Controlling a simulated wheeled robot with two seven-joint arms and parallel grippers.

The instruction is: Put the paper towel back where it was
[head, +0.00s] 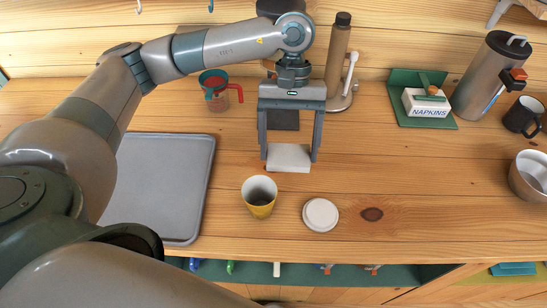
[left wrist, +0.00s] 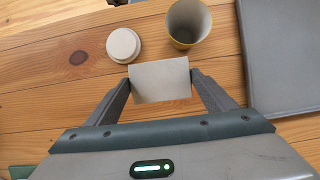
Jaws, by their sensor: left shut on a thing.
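My left gripper (head: 289,160) points down over the middle of the counter, its two fingers shut on a pale, flat-faced rectangular block, which I take to be the paper towel (head: 289,158). In the left wrist view the block (left wrist: 160,80) sits between the fingertips of the gripper (left wrist: 160,84), with a finger against each side. I cannot tell whether it touches the wood. A brown cylinder with a dark top (head: 338,55) stands behind, on a round metal base with a white-tipped rod. My right gripper is not in view.
A yellow cup (head: 260,197) and white round lid (head: 320,215) stand close in front. A grey tray (head: 165,190) lies left. A dark square (head: 284,120) and red measuring cup (head: 218,92) are behind. The napkin box (head: 427,104), a metal dispenser (head: 488,80) and bowl (head: 530,175) stand right.

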